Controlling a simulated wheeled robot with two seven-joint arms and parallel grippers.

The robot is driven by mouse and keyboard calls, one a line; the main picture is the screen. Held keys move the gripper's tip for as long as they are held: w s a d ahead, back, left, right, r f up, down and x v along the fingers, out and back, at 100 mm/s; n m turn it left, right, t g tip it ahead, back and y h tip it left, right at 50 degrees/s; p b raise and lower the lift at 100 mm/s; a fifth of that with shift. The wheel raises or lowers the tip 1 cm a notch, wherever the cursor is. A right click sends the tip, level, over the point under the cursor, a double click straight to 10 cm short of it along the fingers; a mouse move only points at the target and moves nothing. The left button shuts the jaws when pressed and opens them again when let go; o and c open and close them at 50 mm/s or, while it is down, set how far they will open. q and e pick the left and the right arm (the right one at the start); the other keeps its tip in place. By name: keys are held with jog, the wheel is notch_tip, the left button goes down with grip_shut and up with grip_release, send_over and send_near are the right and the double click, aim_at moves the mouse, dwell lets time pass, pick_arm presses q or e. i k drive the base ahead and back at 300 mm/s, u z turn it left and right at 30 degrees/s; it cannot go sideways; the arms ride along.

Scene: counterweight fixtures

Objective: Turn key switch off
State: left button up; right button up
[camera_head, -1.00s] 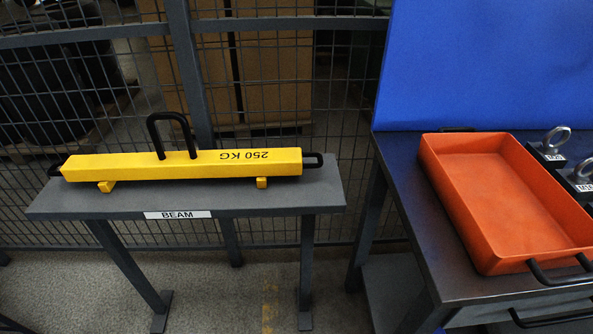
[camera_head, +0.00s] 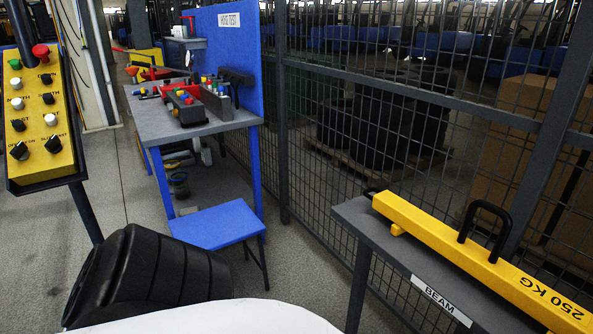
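A yellow control panel (camera_head: 42,118) on a dark post stands at the left edge of the head view. It carries a red mushroom button (camera_head: 40,51), a green button (camera_head: 15,64), several black and white push buttons, and two black rotary knobs at the bottom, the left knob (camera_head: 20,151) and the right knob (camera_head: 54,144). Neither of my grippers is in view.
A yellow beam (camera_head: 480,258) rests on a grey stand (camera_head: 385,240) at right, before a mesh fence. Grey floor shows between.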

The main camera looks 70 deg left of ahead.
aim_at(20, 151)
jog(key=u, duration=3.6)
